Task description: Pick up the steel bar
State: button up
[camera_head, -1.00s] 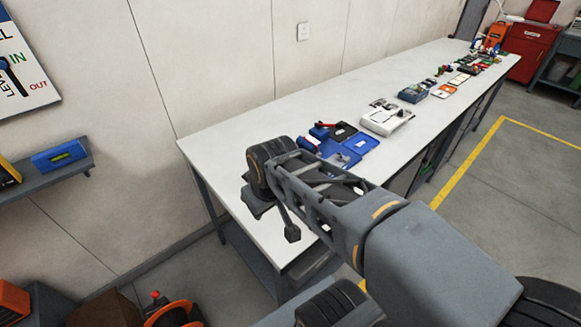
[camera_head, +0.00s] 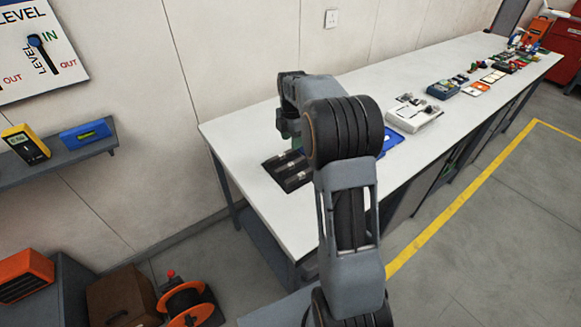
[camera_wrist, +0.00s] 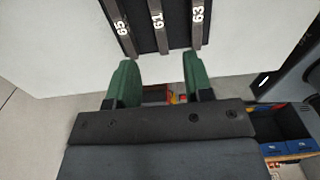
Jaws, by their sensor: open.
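Several steel bars lie side by side in a dark tray on the white bench. The tray (camera_head: 274,166) shows near the bench's left end in the head view. In the wrist view, three bars carry white markings that look like 65 (camera_wrist: 123,27), 61 (camera_wrist: 157,20) and 63 (camera_wrist: 197,13). My gripper (camera_wrist: 157,78) has green fingers, open and empty, with the near end of the middle bar ahead between them. The fingertips look apart from the bars. In the head view my arm hides part of the tray and most of my gripper.
The white bench (camera_head: 245,125) runs along the wall. A white case (camera_head: 415,115), a blue item (camera_head: 392,139) and several small goods stand to the right. A shelf (camera_head: 62,160) with a yellow meter (camera_head: 25,145) is at left. An orange reel (camera_head: 190,305) is on the floor.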

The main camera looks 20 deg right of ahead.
aim_at(291, 164)
notch_tip(291, 164, down, 11)
jog(key=shift+w+a+f+p, duration=0.1)
jog(key=shift+w+p, duration=0.05)
jog(key=shift+p, duration=0.4)
grip_shut()
dwell(0.5)
